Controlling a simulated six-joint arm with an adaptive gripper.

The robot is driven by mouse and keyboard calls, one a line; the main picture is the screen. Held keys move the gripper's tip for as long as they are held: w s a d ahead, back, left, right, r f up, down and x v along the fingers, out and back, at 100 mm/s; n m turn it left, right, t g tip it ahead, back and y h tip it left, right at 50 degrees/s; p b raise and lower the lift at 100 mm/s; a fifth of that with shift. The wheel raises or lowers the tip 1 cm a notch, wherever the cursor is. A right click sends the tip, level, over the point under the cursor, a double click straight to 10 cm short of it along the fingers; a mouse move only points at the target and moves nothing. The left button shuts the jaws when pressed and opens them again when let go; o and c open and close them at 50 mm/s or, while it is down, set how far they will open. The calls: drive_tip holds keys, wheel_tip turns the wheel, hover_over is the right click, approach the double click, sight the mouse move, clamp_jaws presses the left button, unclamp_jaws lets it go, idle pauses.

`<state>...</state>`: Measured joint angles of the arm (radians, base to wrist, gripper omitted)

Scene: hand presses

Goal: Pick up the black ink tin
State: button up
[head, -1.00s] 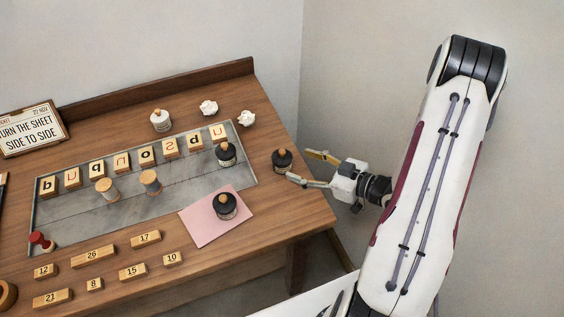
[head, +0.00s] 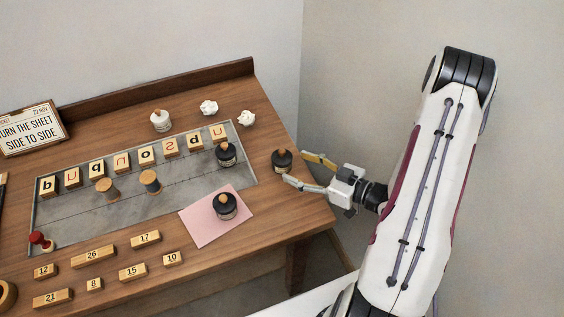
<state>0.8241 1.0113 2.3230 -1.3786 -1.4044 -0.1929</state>
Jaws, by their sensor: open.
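Three black ink tins with tan knobs show. One black tin (head: 282,161) stands upright near the table's right edge. Another black tin (head: 226,154) stands at the right end of the grey plate, and a third black tin (head: 225,207) stands on the pink sheet. My gripper (head: 295,167) is open and empty, just right of the tin at the edge. Its fingers point left toward that tin, the lower fingertip close by the tin's lower right side. Whether it touches, I cannot tell.
The grey plate (head: 75,220) holds letter blocks and two wooden spools. The pink sheet (head: 196,235) lies at the front right. A white tin (head: 161,121) and crumpled paper (head: 246,118) stand behind. Number blocks and a red stamp (head: 40,241) are at the front left.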

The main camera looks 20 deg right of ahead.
sight(290, 164)
drive_tip(key=shift+x, duration=2)
drive_tip(key=c, duration=1.4)
